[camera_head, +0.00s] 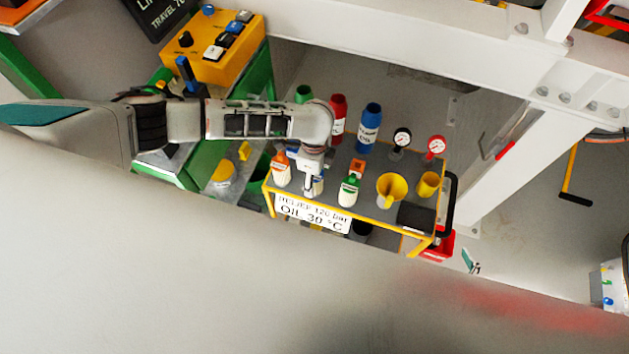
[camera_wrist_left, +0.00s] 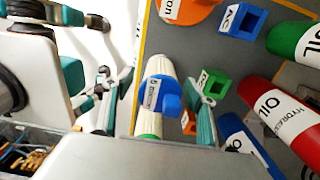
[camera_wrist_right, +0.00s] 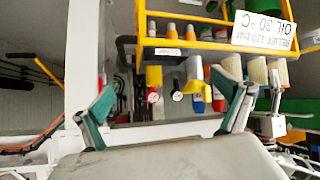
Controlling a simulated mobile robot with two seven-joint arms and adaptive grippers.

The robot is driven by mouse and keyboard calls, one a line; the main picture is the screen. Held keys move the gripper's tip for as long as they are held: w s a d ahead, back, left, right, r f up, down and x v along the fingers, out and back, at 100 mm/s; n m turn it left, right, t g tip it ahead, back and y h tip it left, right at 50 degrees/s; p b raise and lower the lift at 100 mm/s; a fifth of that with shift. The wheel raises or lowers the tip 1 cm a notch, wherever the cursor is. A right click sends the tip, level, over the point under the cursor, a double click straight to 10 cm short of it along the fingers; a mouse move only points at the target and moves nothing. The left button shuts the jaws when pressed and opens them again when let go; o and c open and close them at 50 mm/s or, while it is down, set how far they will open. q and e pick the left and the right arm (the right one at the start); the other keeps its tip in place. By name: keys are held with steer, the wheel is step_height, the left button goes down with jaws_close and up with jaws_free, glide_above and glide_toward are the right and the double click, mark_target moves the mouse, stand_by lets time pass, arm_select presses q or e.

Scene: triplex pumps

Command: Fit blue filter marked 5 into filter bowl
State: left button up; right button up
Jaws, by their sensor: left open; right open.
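The blue-capped filter (camera_wrist_left: 166,96) has a white pleated body and a small label; its number is not legible. It stands on the trolley (camera_head: 375,207), between the fingers of my left gripper (camera_wrist_left: 157,88), with a gap on each side. In the head view the left gripper (camera_head: 313,183) is open, points down over the trolley's front row and largely hides this filter. An orange-capped filter (camera_head: 281,168) stands to its left and a green-capped filter (camera_head: 349,190) to its right. My right gripper (camera_wrist_right: 165,84) is open and empty, facing the trolley. I cannot identify the filter bowl.
Red (camera_head: 338,118) and blue (camera_head: 369,128) oil bottles stand behind the filters. Two gauges (camera_head: 401,139), yellow vessels (camera_head: 391,188) and a black handle (camera_head: 451,200) are toward the right. A yellow control box (camera_head: 215,45) is upper left; white beams (camera_head: 520,160) stand right.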

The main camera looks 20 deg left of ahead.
arm_select(q)
steer(key=c, duration=1.3)
steer(key=shift+r, duration=0.1)
